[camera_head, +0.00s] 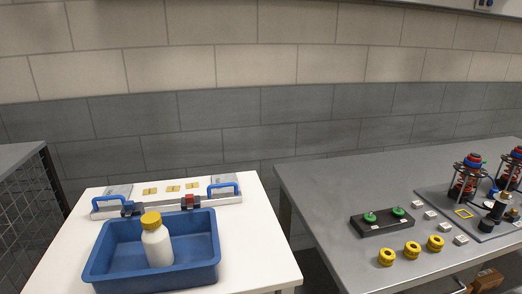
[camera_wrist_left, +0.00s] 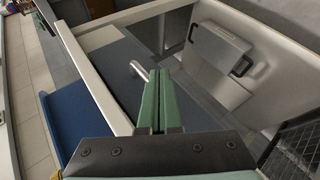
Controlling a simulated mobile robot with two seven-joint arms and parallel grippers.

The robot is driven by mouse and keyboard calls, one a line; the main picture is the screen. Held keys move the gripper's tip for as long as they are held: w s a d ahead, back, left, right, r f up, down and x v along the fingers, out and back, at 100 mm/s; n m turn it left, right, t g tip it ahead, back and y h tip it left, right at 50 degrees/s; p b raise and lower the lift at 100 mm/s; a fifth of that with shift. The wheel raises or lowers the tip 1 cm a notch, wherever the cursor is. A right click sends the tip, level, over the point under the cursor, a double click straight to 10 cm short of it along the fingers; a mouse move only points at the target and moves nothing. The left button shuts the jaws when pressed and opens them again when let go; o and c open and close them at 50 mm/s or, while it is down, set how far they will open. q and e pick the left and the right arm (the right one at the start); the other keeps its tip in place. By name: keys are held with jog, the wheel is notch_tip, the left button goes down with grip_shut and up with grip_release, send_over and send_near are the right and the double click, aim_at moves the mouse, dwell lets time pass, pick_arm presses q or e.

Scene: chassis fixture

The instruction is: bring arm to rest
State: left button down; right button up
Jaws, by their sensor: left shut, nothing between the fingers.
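My left gripper (camera_wrist_left: 161,78) shows in the left wrist view. Its two green fingers are pressed together with nothing between them. It is over the floor area, apart from the things around it. Neither arm shows in the head view, and my right gripper is in neither view.
In the head view, a white table (camera_head: 256,243) carries a blue bin (camera_head: 203,264) with a yellow-capped white bottle (camera_head: 157,246) in it. A grey table (camera_head: 318,192) at right holds a black block (camera_head: 382,224), yellow rings (camera_head: 412,249) and a fixture plate (camera_head: 450,203). A gap separates the tables.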

pick_arm(q)
jog(key=s+d+f+m+y, duration=0.3)
jog(key=s+d+f+y, duration=0.1)
jog(key=s+f, duration=0.35)
jog(key=s+d+r+m+t+y+p, duration=0.1)
jog(key=s+d+r+m, duration=0.1)
jog(key=s+d+m, duration=0.3)
jog(key=shift+s+d+m, duration=0.25)
jog(key=shift+d+m, duration=0.15)
jog(key=shift+d, duration=0.5)
jog(key=shift+r, duration=0.1)
